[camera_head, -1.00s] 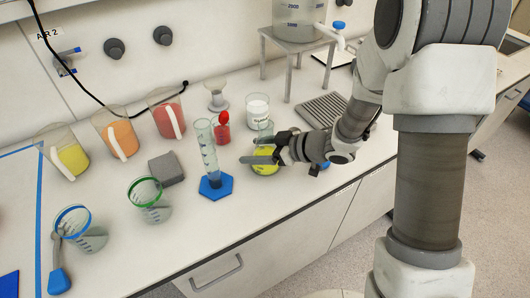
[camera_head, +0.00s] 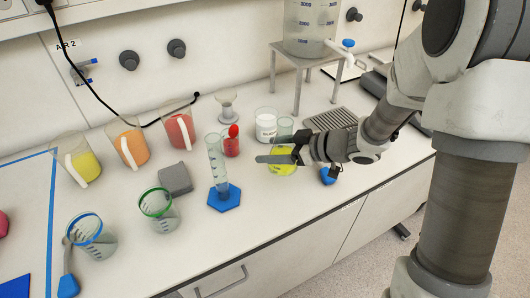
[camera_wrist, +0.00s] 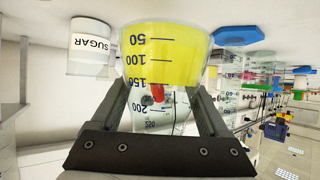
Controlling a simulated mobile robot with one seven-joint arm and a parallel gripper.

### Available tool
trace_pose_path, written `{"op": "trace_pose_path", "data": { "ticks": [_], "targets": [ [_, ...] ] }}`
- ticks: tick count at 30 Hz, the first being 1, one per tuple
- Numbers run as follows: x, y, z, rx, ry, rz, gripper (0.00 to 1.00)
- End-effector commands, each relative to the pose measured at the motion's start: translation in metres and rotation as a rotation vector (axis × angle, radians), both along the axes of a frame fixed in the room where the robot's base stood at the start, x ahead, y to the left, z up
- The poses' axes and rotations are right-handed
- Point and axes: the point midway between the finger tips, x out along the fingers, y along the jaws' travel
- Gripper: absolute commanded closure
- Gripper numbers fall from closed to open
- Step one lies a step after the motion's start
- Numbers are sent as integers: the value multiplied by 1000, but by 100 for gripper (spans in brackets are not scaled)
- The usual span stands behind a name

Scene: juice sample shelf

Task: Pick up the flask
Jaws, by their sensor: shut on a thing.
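The flask (camera_head: 284,168) is clear glass with yellow liquid in its wide lower part. It is near the front right of the bench in the head view. My gripper (camera_head: 279,153) is shut on its narrow upper part, coming from the right. In the wrist view the flask (camera_wrist: 165,55) appears inverted, with dark volume marks, its neck between the two fingers of my gripper (camera_wrist: 163,98). Its base looks slightly raised, but the gap to the bench is hard to tell.
A sugar jar (camera_head: 265,123) and a red-filled flask (camera_head: 231,146) stand close behind. A measuring cylinder (camera_head: 216,165) on a blue hexagonal base is to the left. A dispenser stand (camera_head: 298,53) and a grey drain tray (camera_head: 331,118) are at the back right.

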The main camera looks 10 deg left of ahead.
Motion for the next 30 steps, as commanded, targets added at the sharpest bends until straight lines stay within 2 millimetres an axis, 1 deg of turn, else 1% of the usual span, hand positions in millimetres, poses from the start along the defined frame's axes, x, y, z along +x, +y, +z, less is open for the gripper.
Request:
{"op": "trace_pose_path", "data": {
  "ticks": [1, 15, 21, 30],
  "targets": [
    [2, -7, 7, 1, -2, -4, 98],
    [8, -59, 37, 0, -3, -3, 98],
    [9, -74, 46, 0, -2, -1, 98],
    [11, -89, 55, 1, -1, -1, 98]
  ]
}}
